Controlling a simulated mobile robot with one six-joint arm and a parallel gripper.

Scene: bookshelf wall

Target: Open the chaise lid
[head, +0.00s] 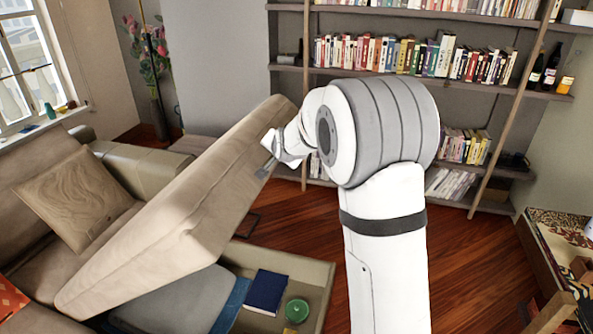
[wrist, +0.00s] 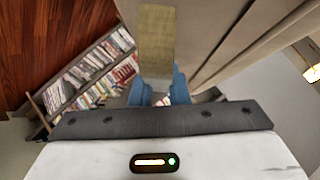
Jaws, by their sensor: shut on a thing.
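The chaise lid (head: 180,210) is a thick beige cushioned panel. In the head view it is tilted up steeply, with its raised end at the upper right and its low end by the sofa seat. My gripper (head: 270,158) is at the lid's raised right edge. In the wrist view its blue fingers (wrist: 157,80) are shut on a tan pull strap (wrist: 156,35). The lid's beige side shows at the upper right of that view. The open storage box (head: 318,275) shows below the lid; part of its inside is hidden by the lid.
A dark blue book (head: 265,291), a green round dish (head: 297,311) and a grey folded item (head: 178,303) lie in the box. A bookshelf (head: 430,88) stands behind. A patterned table (head: 550,255) is at the right. Wooden floor (head: 465,255) is clear between.

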